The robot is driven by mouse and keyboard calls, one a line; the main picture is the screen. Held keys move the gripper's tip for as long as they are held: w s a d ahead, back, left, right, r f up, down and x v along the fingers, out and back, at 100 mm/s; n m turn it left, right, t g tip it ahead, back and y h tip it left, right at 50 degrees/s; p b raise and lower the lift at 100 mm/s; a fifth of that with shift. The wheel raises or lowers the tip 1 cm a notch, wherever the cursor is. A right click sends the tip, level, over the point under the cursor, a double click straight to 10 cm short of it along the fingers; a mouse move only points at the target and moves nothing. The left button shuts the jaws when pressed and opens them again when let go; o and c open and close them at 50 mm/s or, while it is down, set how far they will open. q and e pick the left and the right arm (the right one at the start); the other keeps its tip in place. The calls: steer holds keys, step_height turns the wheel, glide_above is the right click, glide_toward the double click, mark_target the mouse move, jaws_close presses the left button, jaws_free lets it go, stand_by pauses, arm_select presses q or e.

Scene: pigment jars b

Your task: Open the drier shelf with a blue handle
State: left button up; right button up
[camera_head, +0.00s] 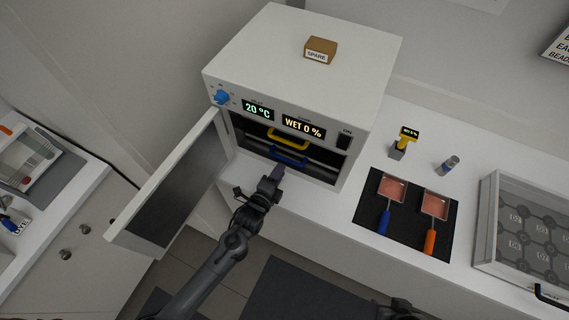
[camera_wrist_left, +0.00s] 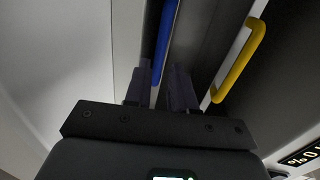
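The white drier (camera_head: 290,75) stands on the counter with its door (camera_head: 180,190) swung open to the left. Inside, one shelf has a blue handle (camera_head: 288,159) and the one above it a yellow handle (camera_head: 288,138). My left gripper (camera_head: 277,174) is at the drier's opening, just in front of the blue handle. In the left wrist view its two fingers (camera_wrist_left: 160,88) are apart, and the blue handle (camera_wrist_left: 166,35) reaches down toward the gap between them. I cannot tell whether they touch it. The yellow handle (camera_wrist_left: 240,60) is right of the fingers. A dark part of my right arm shows at the bottom edge.
A brown SPARE box (camera_head: 320,50) sits on the drier. To its right are a black mat (camera_head: 403,228) with two pans, a yellow-topped meter (camera_head: 405,140), a small jar (camera_head: 447,165) and a clear-lidded case (camera_head: 525,235). The open door borders my left arm.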

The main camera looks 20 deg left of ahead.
arm_select(q)
steer(key=shift+x, duration=2.2)
steer(key=shift+c, duration=0.3)
jaws_close()
